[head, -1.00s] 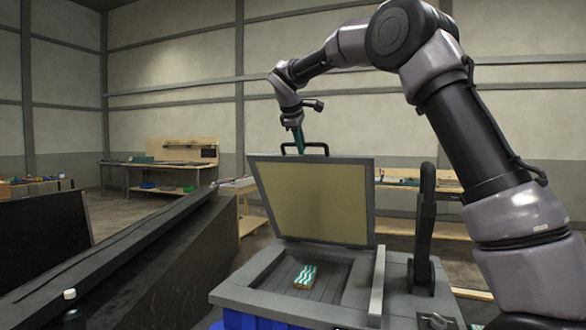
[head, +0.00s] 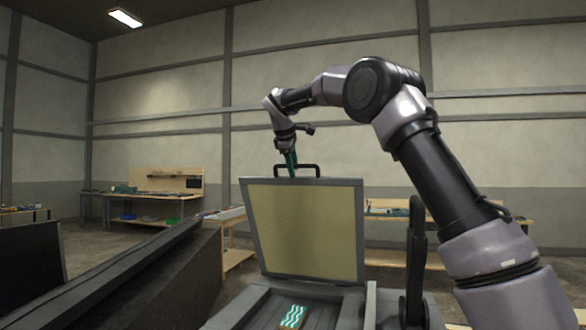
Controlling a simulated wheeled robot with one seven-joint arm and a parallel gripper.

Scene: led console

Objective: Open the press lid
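The press lid (head: 303,232) stands raised, nearly upright, at the back of the grey press (head: 243,307). Its yellowish inner face is toward me. A black bar handle (head: 297,168) is on its top edge. My gripper (head: 291,164) is at the handle's left part, pointing down, with its teal fingers reaching to or behind the bar. The fingers are too small to tell whether they are closed on it. A small board with teal and white wavy stripes (head: 292,316) lies in the open press bed.
A dark conveyor-like rail (head: 130,262) slopes along the left of the press. A black upright lever (head: 415,265) stands at the press's right. Wooden workbenches (head: 160,195) are far back by the wall.

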